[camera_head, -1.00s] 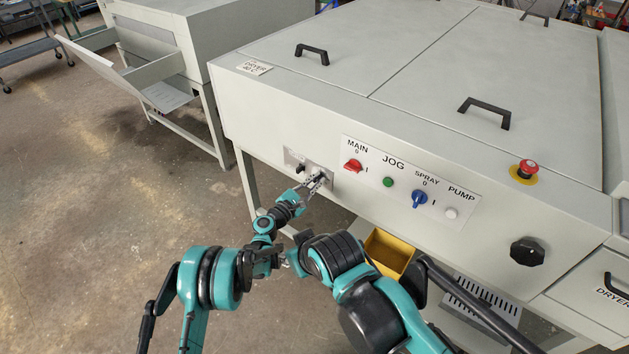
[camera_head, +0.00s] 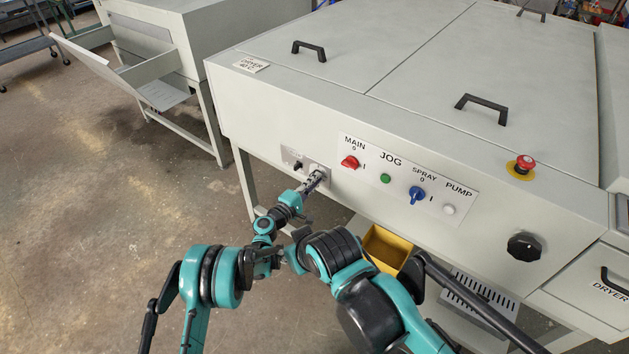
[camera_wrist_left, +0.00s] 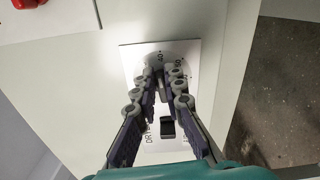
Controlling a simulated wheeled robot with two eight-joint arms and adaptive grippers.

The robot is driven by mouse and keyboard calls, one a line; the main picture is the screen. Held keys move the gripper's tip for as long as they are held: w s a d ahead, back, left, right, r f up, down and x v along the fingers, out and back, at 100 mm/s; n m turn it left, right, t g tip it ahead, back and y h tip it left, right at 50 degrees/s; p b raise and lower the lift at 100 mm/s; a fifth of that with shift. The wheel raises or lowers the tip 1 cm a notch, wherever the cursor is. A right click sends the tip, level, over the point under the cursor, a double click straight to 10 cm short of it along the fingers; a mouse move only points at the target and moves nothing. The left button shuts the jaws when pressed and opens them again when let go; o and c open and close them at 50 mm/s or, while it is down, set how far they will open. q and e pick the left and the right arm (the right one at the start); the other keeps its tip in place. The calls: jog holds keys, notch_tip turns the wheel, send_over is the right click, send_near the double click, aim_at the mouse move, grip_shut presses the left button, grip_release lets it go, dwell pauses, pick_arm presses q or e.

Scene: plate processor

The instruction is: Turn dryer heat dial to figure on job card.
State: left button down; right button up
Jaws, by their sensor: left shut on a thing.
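The job card (camera_head: 252,65) lies on the machine's top near its left front corner and reads DRYER 40 C. The dryer heat dial (camera_wrist_left: 162,88) is on a white plate on the front panel. My left gripper (camera_head: 318,178) is at this plate, and in the left wrist view its fingers (camera_wrist_left: 163,84) are shut on the dial from both sides. A number that looks like 40 shows just above the dial, with another to its right. The fingers partly hide the dial and scale. The right arm (camera_head: 342,252) is in the foreground; its gripper cannot be made out clearly.
A dark switch (camera_wrist_left: 167,127) sits beside the dial on the plate. Right of it are the red MAIN switch (camera_head: 350,162), green JOG button (camera_head: 385,178), blue SPRAY switch (camera_head: 417,194) and white PUMP button (camera_head: 449,209). A yellow bin (camera_head: 387,247) is below the panel.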

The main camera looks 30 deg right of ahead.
pick_arm(q)
jog(key=shift+m, duration=0.6)
jog(key=c, duration=1.6)
grip_release()
jog(key=shift+d, duration=0.1)
jog(key=shift+f, duration=0.1)
jog(key=v, duration=1.2)
